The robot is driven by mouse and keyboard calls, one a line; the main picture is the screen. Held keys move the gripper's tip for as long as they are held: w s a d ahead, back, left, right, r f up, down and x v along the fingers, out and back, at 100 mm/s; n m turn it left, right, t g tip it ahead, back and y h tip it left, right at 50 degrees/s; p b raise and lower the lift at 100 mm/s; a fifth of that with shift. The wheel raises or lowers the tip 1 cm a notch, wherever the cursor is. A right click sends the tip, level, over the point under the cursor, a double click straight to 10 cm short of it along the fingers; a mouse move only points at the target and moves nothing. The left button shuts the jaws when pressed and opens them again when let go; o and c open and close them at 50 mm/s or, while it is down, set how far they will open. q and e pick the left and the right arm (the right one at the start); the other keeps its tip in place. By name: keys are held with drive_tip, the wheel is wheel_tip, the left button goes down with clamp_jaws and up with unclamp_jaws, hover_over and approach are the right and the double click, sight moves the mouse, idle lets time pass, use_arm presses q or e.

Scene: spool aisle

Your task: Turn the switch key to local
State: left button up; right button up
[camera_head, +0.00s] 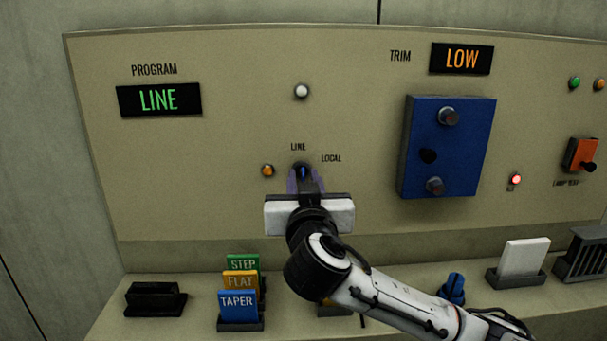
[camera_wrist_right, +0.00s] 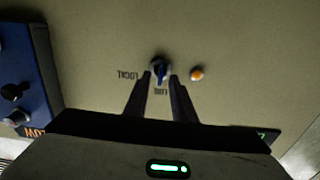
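The switch key (camera_head: 303,172) is a small blue handle on a dark round base, below the LINE label and left of the LOCAL label on the beige panel. In the right wrist view, which is upside down, the blue key (camera_wrist_right: 160,71) lines up with the LINE label. My right gripper (camera_head: 304,181) reaches up to it from below. In the wrist view its two dark fingertips (camera_wrist_right: 161,76) stand on either side of the key, with narrow gaps showing, so it looks open around the key. My left gripper is not in view.
An amber lamp (camera_head: 267,171) sits close left of the key. A display (camera_head: 159,99) reads LINE. A blue trim box (camera_head: 447,150) juts out at right. On the ledge below are coloured cards (camera_head: 239,306), a dark holder (camera_head: 155,300), a blue piece (camera_head: 453,288) and a white card (camera_head: 525,257).

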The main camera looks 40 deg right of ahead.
drive_tip(key=shift+w+d, duration=0.3)
drive_tip(key=shift+w, duration=0.1)
clamp_jaws()
drive_tip(key=shift+f, duration=0.1)
